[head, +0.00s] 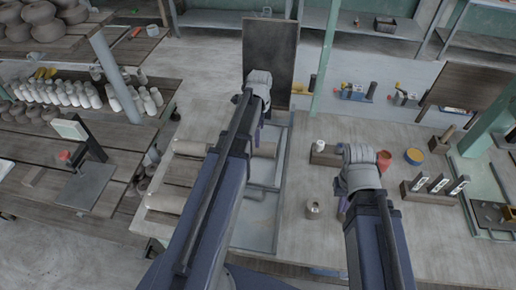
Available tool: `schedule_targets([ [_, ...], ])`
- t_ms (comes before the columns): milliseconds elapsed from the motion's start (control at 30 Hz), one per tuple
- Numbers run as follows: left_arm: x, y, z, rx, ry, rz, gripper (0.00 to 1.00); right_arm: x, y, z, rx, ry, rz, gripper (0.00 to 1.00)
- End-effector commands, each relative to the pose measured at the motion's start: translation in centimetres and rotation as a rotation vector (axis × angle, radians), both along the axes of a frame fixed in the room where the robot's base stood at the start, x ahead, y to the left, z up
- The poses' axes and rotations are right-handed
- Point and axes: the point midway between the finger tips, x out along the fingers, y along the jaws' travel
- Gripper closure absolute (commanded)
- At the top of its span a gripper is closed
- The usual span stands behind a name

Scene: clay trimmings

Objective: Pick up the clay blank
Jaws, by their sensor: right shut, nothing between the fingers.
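A small grey-beige cylinder (313,210) with a dark spot on top stands upright on the table, left of my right gripper; I cannot tell for sure that it is the clay blank. My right gripper (342,208) points down beside it, mostly hidden by its own wrist. It is shut, empty and apart from the cylinder. My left gripper (258,134) hangs below its wrist near the dark upright board, largely hidden by my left arm; its fingers do not show clearly.
The pale worktable (300,240) holds an orange-red cup (384,160), a blue-and-yellow round container (413,156) and a wooden block with upright tools (435,190). A dark upright board (270,55) stands behind my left wrist.

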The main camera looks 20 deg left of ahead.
Motion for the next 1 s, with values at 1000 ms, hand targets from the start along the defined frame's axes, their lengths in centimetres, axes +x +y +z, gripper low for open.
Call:
schedule_targets([
  [1000,-0.1,0.4,-5.5,-0.001,-0.001,-0.013,0.00,0.0,0.0,-5.5,0.000,0.000,-0.001,1.00],
])
